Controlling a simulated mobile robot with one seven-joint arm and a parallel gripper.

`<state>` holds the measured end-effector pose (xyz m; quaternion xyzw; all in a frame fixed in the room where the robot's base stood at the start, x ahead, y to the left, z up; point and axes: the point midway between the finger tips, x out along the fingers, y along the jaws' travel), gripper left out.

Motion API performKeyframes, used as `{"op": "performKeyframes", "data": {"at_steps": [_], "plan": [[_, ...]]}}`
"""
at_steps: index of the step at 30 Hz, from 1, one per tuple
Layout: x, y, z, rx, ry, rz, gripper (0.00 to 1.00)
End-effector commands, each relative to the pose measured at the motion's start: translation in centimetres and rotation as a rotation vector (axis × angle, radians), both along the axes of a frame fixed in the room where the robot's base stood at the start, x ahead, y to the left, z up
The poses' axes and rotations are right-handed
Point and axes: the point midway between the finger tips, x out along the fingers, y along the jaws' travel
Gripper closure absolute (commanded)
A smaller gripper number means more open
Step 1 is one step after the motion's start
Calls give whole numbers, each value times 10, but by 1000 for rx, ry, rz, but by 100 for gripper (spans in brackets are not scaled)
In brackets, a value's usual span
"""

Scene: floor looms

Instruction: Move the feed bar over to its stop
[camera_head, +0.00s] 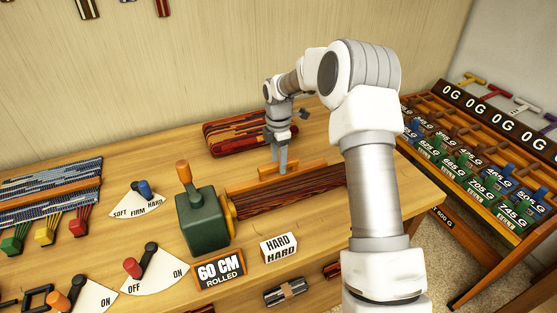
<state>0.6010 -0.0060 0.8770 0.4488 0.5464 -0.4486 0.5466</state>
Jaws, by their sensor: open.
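An orange bar with a raised handle (240,187), which looks like the feed bar, lies along the back of a dark red striped roll (310,199) on the wooden bench. My gripper (279,163) points down at the bar's handle, near its middle. The gripper is open, with its fingers at the handle; I cannot tell whether they touch it. My gripper hides part of the handle. The roll's left end meets a green box (203,220) with an orange-topped lever (184,172). I cannot make out a stop for the bar.
Behind is a folded red striped cloth (225,136). In front stand a "60 CM ROLLED" sign (219,270) and a "HARD" block (279,247). Dial levers (144,189) and a blue weave (50,176) are at left. A weight rack (470,150) stands at right. My arm covers the roll's right end.

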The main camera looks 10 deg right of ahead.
Motion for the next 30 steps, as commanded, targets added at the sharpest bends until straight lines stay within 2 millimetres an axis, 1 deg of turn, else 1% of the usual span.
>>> {"op": "performKeyframes", "data": {"at_steps": [4,5,6,8,9,11,12,15,30], "plan": [[0,0,0,0,0,0,38],[0,0,0,0,0,0,39],[0,0,0,0,0,0,46],[0,0,0,0,0,0,57],[0,0,0,0,0,0,64],[0,0,0,0,0,0,75],[0,0,0,0,0,0,82],[0,0,0,0,1,0,100],[0,0,1,0,0,0,100]]}}
